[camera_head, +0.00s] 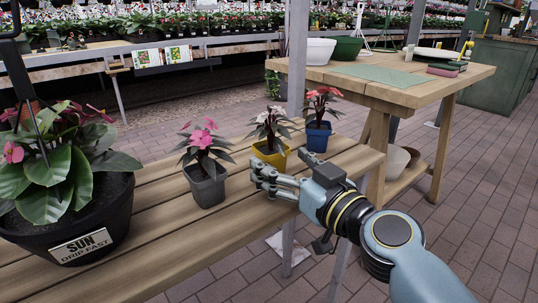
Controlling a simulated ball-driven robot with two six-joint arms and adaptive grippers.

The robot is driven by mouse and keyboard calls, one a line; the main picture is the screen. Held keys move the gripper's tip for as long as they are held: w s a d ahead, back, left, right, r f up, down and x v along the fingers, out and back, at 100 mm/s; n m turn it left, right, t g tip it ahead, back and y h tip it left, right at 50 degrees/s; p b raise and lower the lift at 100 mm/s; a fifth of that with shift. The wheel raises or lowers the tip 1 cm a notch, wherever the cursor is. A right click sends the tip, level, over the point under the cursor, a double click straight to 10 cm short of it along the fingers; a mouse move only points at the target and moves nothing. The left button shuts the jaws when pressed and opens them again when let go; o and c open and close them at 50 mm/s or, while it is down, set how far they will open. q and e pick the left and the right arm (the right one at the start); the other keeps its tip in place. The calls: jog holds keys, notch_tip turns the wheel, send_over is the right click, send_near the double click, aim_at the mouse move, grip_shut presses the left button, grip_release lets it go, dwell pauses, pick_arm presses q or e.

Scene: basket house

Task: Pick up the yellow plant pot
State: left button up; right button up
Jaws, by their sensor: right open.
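The yellow plant pot (278,156) stands upright on the slatted wooden bench and holds a plant with pale pink and white flowers. My right gripper (257,175) reaches in from the right, with its fingers at the front of the yellow pot. The fingers cover the pot's lower front, and I cannot tell whether they touch it. The right gripper is open, and nothing shows held in it. My left gripper is not in view.
A grey pot (207,188) stands left of the yellow one, and a blue pot (318,138) stands close on its right. A large black basket (105,222) fills the bench's left. A wooden table (455,75) stands behind right.

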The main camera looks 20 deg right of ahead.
aim_at(280, 156)
jog(key=x, duration=0.2)
jog(key=p+x, duration=0.1)
jog(key=x, duration=0.2)
jog(key=shift+w+d+r, duration=0.1)
jog(key=shift+d, duration=0.1)
jog(key=c, duration=1.3)
jog(key=shift+r, duration=0.1)
